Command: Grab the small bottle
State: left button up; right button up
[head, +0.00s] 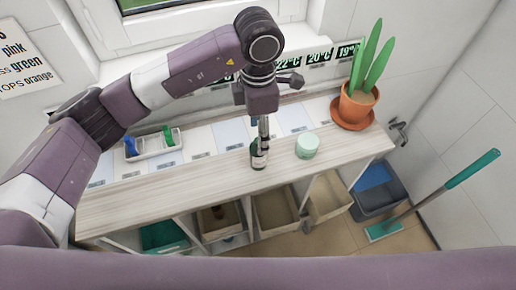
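The small bottle (258,158) is dark green with a pale label. It stands upright on the light wooden counter (185,183), near the middle of the head view. My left gripper (263,143) points down right at the bottle's top, its fingers overlapping the bottle's upper part. The fingers are seen nearly edge-on, so I cannot tell whether they are shut on the bottle or only around or behind it. My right gripper is not in view.
A mint green jar (307,148) stands close to the right of the bottle. A potted plant (357,104) is at the right end. A white tray (151,151) with blue and green items is at the left. Open bins (276,212) sit below. The counter's front left is clear.

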pick_arm(q)
notch_tip(320, 180, down, 2)
jog(key=shift+a+f+b, duration=0.15)
jog(key=shift+b, duration=0.2)
jog(key=shift+f, duration=0.15)
jog(key=shift+s+f, duration=0.1)
jog(key=shift+s, duration=0.15)
jog(key=shift+s+f, duration=0.15)
jog(key=shift+f, duration=0.15)
jog(key=f+p, duration=0.3)
jog(key=f, duration=0.3)
jog(key=shift+w, duration=0.2)
jog(key=shift+f, duration=0.45)
jog(key=shift+w, duration=0.1)
jog(key=c, duration=1.3)
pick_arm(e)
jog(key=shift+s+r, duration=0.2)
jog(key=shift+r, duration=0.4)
